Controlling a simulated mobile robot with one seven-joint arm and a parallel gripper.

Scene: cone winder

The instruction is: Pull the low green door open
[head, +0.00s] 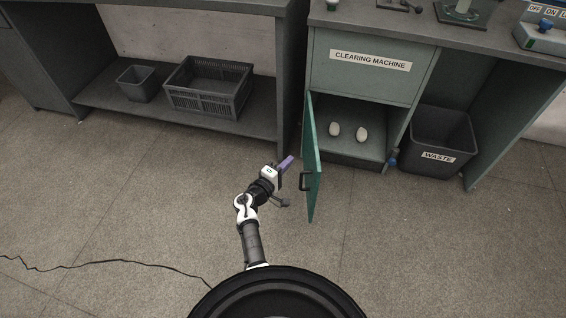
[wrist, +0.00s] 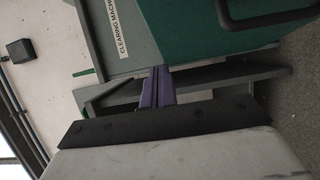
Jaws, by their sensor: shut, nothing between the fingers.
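The low green door (head: 313,160) of the clearing machine stands swung open in the head view, seen nearly edge-on, with a black handle (head: 305,181) on its left face. The door's green face (wrist: 205,25) and its dark handle (wrist: 270,14) also show at the top of the wrist view. My gripper (head: 289,162) is just left of the door, with its purple fingers together and empty. The fingers (wrist: 158,88) point toward the cabinet in the wrist view. I cannot tell whether they touch the door.
The open compartment holds two pale, rounded objects (head: 347,132). A black waste bin (head: 438,142) stands to the right of it. A shelf at left holds a dark crate (head: 208,88) and a small bin (head: 138,83). The floor in front is clear except for a black cable (head: 100,261).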

